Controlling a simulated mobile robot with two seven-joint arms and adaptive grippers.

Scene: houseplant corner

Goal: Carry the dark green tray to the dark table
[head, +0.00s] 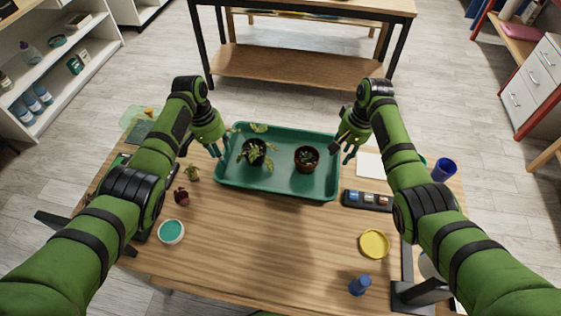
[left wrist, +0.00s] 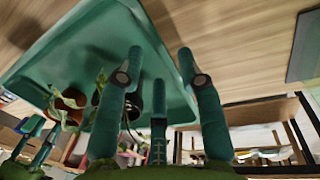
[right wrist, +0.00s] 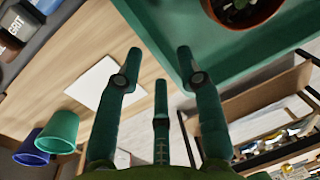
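The dark green tray (head: 282,182) lies flat on the wooden work table. It holds a leafy plant in a dark pot (head: 254,153) and a small plant in a brown pot (head: 306,159). My left gripper (head: 220,154) is at the tray's left edge, fingers spread; in the left wrist view the fingers (left wrist: 161,58) stand around the rim, apart. My right gripper (head: 347,154) is at the right edge, also spread; its fingers (right wrist: 159,57) are close to the rim. Contact cannot be told. A black-legged table with a wood-coloured top (head: 330,6) stands beyond; no dark tabletop is evident.
On the work table (head: 250,255) are a teal-filled dish (head: 171,232), a yellow dish (head: 374,244), a blue item (head: 360,286), a dark holder (head: 368,200), white paper (head: 370,165) and a blue cup (head: 444,170). Pale floor lies between the tables. Shelves and drawers flank it.

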